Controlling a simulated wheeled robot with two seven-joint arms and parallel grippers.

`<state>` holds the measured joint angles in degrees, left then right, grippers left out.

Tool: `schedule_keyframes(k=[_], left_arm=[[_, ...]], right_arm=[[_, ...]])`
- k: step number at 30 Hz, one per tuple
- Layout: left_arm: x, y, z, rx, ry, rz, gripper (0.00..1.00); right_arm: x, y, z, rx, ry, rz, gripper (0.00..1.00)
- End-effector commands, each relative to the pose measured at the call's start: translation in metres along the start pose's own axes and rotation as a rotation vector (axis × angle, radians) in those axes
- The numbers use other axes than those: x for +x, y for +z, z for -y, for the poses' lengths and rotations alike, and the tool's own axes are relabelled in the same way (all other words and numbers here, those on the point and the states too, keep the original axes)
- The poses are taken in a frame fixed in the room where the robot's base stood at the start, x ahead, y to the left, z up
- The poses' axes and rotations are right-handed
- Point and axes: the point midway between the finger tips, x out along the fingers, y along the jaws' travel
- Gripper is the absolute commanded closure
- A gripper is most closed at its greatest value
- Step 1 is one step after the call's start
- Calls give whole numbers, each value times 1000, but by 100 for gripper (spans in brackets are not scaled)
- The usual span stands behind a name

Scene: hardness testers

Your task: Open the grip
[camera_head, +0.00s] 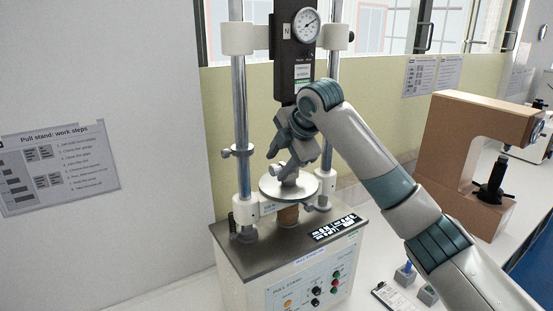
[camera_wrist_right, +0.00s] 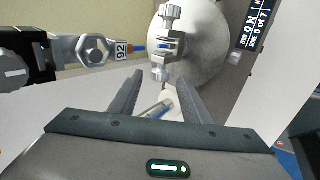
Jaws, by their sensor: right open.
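The pull stand's lower grip (camera_head: 291,172) is a small metal clamp with side screws on a round plate (camera_head: 270,187). In the right wrist view the lower grip (camera_wrist_right: 172,44) shows with a knob at each end, beyond my fingertips. I cannot tell how far its jaws are apart. An upper grip (camera_wrist_right: 92,50) with a tag reading 92 hangs at the left of that view. My right gripper (camera_head: 287,146) is open beside the lower grip, and its fingers (camera_wrist_right: 160,90) spread apart. A pale piece with a bluish part (camera_wrist_right: 163,108) shows between them; contact is unclear. My left gripper is out of view.
The stand has two upright columns (camera_head: 241,110), a dial gauge (camera_head: 307,25) and a front control panel (camera_head: 315,285). A brown tester (camera_head: 465,140) stands at the right. A clipboard (camera_head: 396,297) and small blocks (camera_head: 405,275) lie on the white bench.

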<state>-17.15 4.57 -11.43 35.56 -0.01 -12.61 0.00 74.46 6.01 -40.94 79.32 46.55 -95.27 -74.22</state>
Motion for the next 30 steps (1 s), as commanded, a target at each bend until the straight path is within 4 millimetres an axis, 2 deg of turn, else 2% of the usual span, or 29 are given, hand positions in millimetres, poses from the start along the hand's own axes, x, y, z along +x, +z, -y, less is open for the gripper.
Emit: schedule_keyframes(k=[1, 6, 17, 18, 23, 30], left_arm=[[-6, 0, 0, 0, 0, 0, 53], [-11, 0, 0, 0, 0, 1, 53], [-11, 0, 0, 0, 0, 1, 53], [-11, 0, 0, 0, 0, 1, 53], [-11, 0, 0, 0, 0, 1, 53], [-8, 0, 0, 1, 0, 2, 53]], right_arm=[[4, 0, -2, 1, -1, -2, 57], [18, 0, -1, 2, 0, 0, 57], [22, 0, 0, 0, 1, 0, 57], [22, 0, 0, 0, 1, 0, 62], [22, 0, 0, 0, 1, 0, 98], [23, 0, 1, 1, 10, 0, 98]])
